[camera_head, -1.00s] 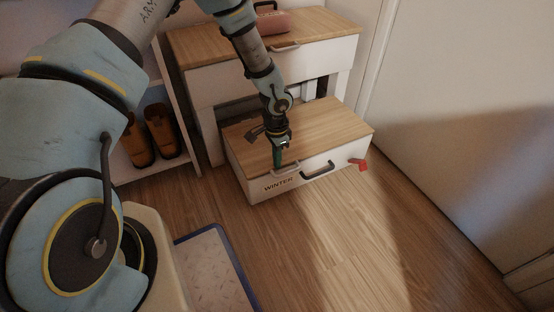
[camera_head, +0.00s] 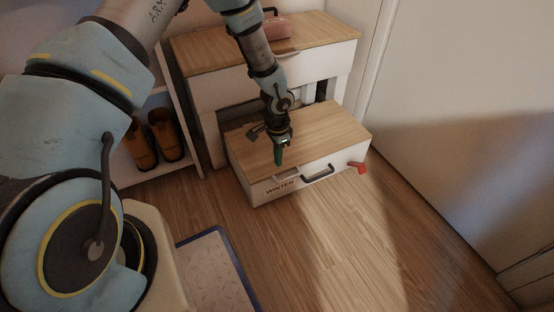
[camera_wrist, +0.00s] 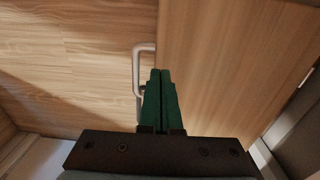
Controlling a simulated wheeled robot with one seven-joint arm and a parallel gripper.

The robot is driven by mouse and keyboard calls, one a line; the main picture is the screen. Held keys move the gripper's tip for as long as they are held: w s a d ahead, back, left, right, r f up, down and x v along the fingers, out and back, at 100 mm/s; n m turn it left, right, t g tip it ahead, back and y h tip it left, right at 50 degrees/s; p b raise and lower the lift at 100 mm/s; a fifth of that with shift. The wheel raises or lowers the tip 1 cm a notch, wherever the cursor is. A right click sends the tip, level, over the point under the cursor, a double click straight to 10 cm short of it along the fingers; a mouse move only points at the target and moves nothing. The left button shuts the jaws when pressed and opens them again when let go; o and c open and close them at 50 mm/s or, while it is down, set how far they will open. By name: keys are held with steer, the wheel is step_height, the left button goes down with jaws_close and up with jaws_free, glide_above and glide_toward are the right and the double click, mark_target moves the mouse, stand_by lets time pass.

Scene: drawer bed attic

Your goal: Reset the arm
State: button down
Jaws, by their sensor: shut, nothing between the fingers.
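My gripper (camera_head: 280,158) is shut and empty, its green fingers pointing down over the wooden top of the low drawer box (camera_head: 325,128), near its front edge. In the wrist view my gripper (camera_wrist: 160,76) has its two fingers together, beside a light metal handle (camera_wrist: 138,68). That handle also shows in the head view (camera_head: 287,178), just below the fingertips. I cannot tell whether the fingers touch it.
The box front carries a "WINTER" label (camera_head: 280,188), a dark handle (camera_head: 318,174) and a red piece (camera_head: 358,167). A taller cabinet (camera_head: 225,57) with a pink case (camera_head: 277,27) stands behind. Boots (camera_head: 165,135) sit on a left shelf. Floor is clear at the right front.

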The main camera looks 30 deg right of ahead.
step_height(320, 180, up, 10)
steer(key=p, duration=0.2)
steer(key=w+a+r+n, duration=0.4)
steer(key=w+a+r, duration=0.2)
steer(key=a+r, duration=0.3)
steer(key=s+a+r+n+t, duration=0.15)
steer(key=a+r+n, duration=0.3)
steer(key=a, duration=0.45)
steer(key=s+a+r+n, duration=0.2)
steer(key=a+r+n, duration=0.3)
steer(key=a, duration=0.5)
steer(key=s+a+r+n, duration=0.1)
steer(key=a+r+n, duration=0.4)
steer(key=a, duration=0.4)
step_height(320, 180, up, 34)
steer(key=m+p, duration=0.1)
steer(key=p, duration=3.1)
steer(key=shift+f+p, duration=0.25)
steer(key=shift+p, duration=0.15)
steer(key=shift+s+d+f, duration=0.1)
